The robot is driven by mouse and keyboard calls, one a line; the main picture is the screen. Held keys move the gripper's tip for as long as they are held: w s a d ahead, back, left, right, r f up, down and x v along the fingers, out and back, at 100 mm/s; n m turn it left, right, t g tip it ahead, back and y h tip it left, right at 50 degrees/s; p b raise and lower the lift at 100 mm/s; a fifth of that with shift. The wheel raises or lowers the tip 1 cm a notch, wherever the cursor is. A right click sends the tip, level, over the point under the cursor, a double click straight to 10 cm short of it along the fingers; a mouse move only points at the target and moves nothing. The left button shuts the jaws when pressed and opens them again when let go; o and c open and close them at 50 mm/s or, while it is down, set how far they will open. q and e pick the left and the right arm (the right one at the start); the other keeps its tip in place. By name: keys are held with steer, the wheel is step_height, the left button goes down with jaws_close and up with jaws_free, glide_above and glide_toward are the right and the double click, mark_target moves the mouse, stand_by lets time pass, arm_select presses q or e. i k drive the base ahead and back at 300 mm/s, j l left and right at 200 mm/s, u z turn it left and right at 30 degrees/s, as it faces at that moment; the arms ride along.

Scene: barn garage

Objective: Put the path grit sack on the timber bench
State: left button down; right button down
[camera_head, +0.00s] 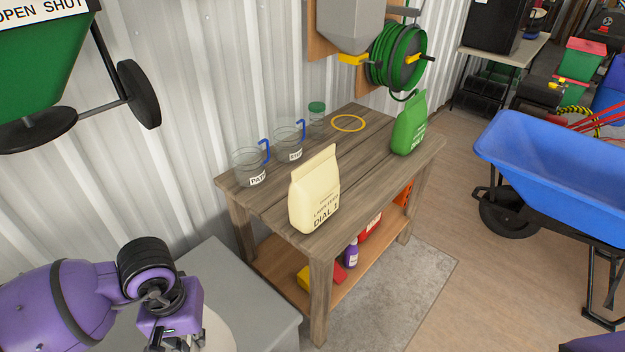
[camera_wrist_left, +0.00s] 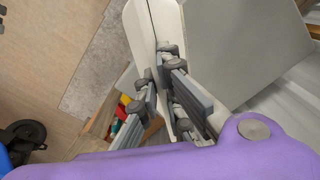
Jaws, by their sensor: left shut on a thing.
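The timber bench (camera_head: 345,183) stands in the middle of the head view. A cream sack (camera_head: 314,190) stands upright at its near edge; its print ends in "DIAL 1". A green sack (camera_head: 409,124) stands at the right end. In the left wrist view my left gripper (camera_wrist_left: 163,100) is shut on a pale, cream-white thing (camera_wrist_left: 144,24), seen nearly edge-on. Part of a pale shape (camera_head: 208,334) also shows below my wrist. I cannot read a label on it. My right gripper is out of view.
Two labelled clear jugs (camera_head: 250,167) with blue handles, a green-lidded jar (camera_head: 317,113) and a yellow ring (camera_head: 348,123) are on the bench. A grey surface (camera_head: 240,290) is at its near left. A blue wheelbarrow (camera_head: 550,165) stands right. Bare planks lie between the sacks.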

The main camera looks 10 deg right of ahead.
mark_target(358, 163)
steer(key=l+z, duration=0.1)
steer(key=l, duration=0.5)
steer(key=i+l, duration=0.15)
steer(key=l, duration=0.25)
steer(key=i+l+z, duration=0.1)
steer(key=l, duration=0.3)
steer(key=i+l, duration=0.25)
steer(key=l, duration=0.15)
steer(key=i+l+z, duration=0.1)
steer(key=l, duration=0.25)
steer(key=i+l, duration=0.3)
steer(key=i+l+z, duration=0.1)
steer(key=l, duration=0.35)
steer(key=i, duration=0.1)
